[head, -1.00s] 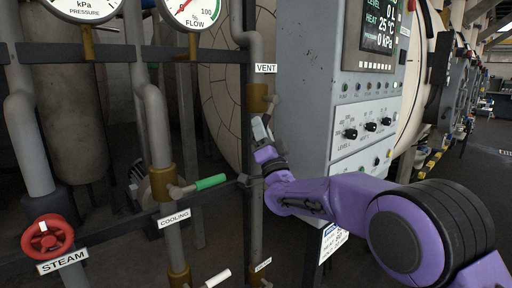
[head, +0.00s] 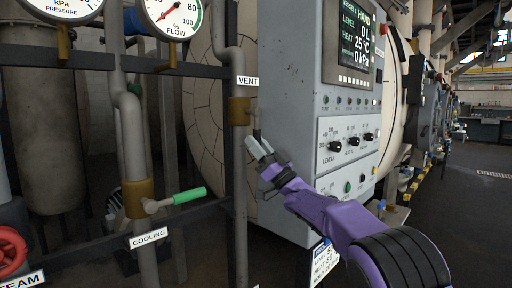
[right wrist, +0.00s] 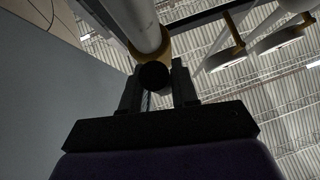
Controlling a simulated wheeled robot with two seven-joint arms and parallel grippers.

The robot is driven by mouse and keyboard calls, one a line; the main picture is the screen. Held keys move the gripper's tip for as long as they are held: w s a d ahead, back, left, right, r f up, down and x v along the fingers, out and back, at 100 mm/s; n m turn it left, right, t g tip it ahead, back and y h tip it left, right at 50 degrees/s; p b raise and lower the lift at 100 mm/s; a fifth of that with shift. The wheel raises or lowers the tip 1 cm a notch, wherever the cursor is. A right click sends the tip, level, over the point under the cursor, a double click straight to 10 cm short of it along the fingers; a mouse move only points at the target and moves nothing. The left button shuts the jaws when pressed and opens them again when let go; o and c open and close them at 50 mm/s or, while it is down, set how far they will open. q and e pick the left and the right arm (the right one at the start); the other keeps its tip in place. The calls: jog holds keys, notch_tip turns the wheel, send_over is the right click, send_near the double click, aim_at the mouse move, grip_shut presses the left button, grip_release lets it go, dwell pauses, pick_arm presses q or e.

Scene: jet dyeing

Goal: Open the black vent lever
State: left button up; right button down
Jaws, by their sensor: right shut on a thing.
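The black vent lever (head: 257,133) hangs from the brass valve (head: 239,111) just under the VENT label (head: 247,81). My right gripper (head: 259,146) comes in from the lower right and is shut on the lever's lower end. In the right wrist view, the round black end of the lever (right wrist: 153,76) sits between the two fingers (right wrist: 158,86), below the brass valve collar (right wrist: 150,50). The fingers hide part of the lever in the head view. My left gripper is not in view.
The grey control panel (head: 290,100) stands close to the right of the vent pipe. A green-handled cooling valve (head: 189,196) is at lower left, and a red steam handwheel (head: 10,252) is at the left edge.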

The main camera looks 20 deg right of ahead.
jog(key=shift+s+d+r, duration=0.1)
jog(key=shift+r, duration=0.35)
jog(key=c, duration=1.1)
grip_release()
jog(key=shift+o, duration=0.7)
jog(key=shift+w+f, duration=0.2)
jog(key=shift+f, duration=0.05)
jog(key=b+v, duration=0.3)
jog(key=v, duration=0.7)
jog(key=shift+s+f, duration=0.15)
jog(key=shift+f, duration=0.05)
jog(key=shift+d, duration=0.1)
